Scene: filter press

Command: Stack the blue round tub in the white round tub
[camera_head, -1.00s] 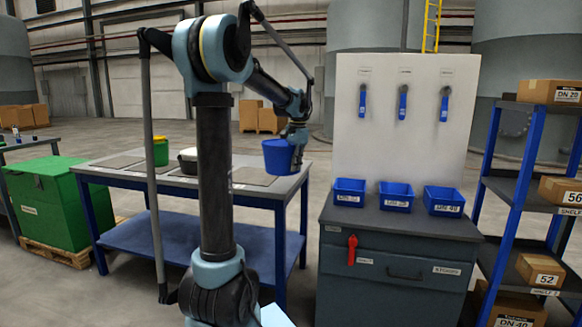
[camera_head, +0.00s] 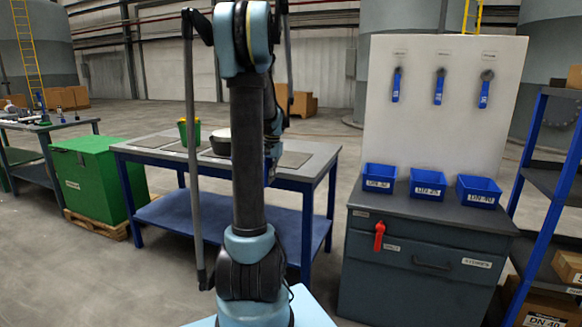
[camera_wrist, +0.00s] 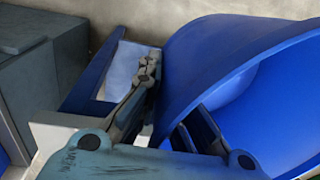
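The blue round tub (camera_wrist: 240,90) fills the right of the wrist view, tilted in the picture, with its open rim showing. My gripper (camera_wrist: 172,108) has its fingers on either side of the tub's wall near the rim and looks shut on it. In the head view, my arm hides my gripper and most or all of the blue tub. A round tub with a whitish top and dark-looking side, likely the white round tub (camera_head: 219,143), stands on the table, partly hidden behind my arm. Its inside cannot be seen.
The table (camera_head: 322,157) has dark mats, one clear at its right. A grey cabinet (camera_head: 425,255) with several blue bins stands at right, a green chest (camera_head: 98,178) at left.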

